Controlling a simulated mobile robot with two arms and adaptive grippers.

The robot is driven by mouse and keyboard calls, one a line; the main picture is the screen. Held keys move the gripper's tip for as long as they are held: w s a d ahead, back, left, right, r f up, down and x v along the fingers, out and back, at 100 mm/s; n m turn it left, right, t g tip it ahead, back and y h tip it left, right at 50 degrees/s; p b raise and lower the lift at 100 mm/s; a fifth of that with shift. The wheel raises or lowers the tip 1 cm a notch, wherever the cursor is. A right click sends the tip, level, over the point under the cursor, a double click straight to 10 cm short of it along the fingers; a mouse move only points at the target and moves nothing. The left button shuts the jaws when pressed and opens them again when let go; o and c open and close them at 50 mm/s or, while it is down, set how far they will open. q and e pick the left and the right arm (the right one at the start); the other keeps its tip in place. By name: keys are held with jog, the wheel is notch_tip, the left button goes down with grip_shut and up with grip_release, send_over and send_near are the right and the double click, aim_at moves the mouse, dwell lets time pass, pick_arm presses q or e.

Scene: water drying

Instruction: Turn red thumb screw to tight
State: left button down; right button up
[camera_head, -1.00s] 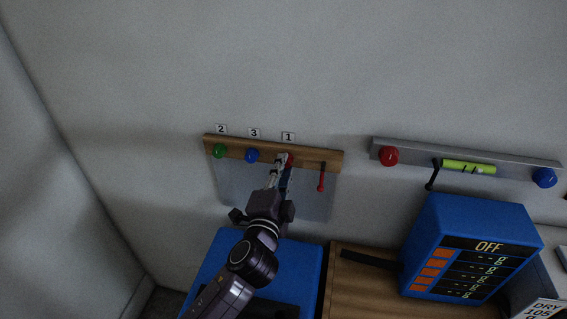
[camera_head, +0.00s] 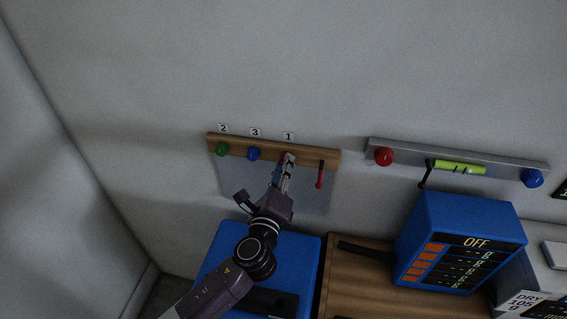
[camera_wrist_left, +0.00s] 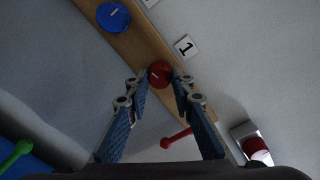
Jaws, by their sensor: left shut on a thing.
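The red thumb screw (camera_wrist_left: 159,74) sits on the wooden strip (camera_head: 232,151) below the label "1" (camera_head: 289,136). In the wrist view its round red face shows between my fingertips; in the head view the fingers hide most of it. My left gripper (camera_wrist_left: 159,83) is shut on the screw, one finger on each side. It also shows in the head view (camera_head: 287,160), reaching up to the strip from below. I cannot tell from the frames how tight the screw is. My right gripper is not in view.
A blue screw (camera_head: 253,154) and a green screw (camera_head: 222,149) are to the left on the strip. A red-handled lever (camera_head: 320,178) hangs close on the right. A grey rail (camera_head: 400,155) carries another red screw (camera_head: 384,157). A blue device (camera_head: 462,215) reads "OFF".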

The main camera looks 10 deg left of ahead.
pick_arm(q)
jog(key=shift+f+m, duration=0.1)
jog(key=shift+m, duration=0.8)
jog(key=shift+p, duration=0.3)
jog(key=c, duration=1.9)
grip_release()
jog(key=shift+c, duration=0.2)
jog(key=shift+o, duration=1.4)
jog(key=shift+s, duration=0.1)
jog(key=s, duration=1.2)
